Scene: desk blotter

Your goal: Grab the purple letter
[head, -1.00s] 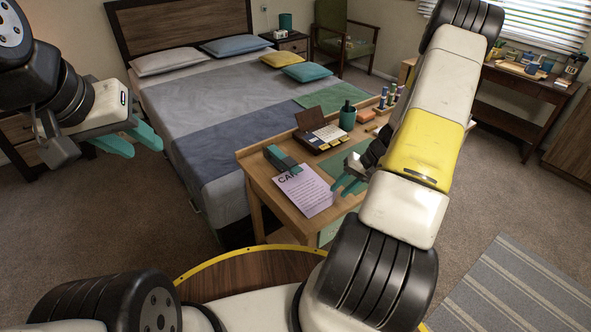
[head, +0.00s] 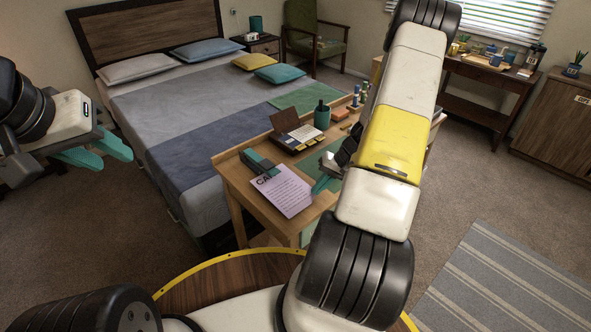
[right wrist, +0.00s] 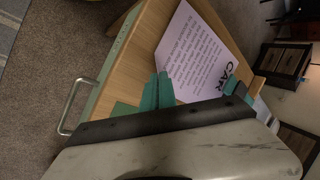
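The purple letter (head: 285,192) lies flat on the wooden desk near its front left edge, with dark printed text and a large heading starting "CA". It also shows in the right wrist view (right wrist: 196,52). A teal stapler-like object (head: 260,164) sits at its heading edge, partly covering that corner. My right gripper (head: 325,183) is just right of the letter, empty. In the right wrist view its teal fingers (right wrist: 196,88) are apart, with part of the letter showing between and beyond them. My left gripper (head: 114,160) is open and empty, off to the left beside the bed.
The desk (head: 233,186) also carries an open dark box (head: 295,135), a teal cup (head: 322,116) and a green mat (head: 312,162). My right arm hides the desk's right part. The bed (head: 190,110) stands behind and left of the desk.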

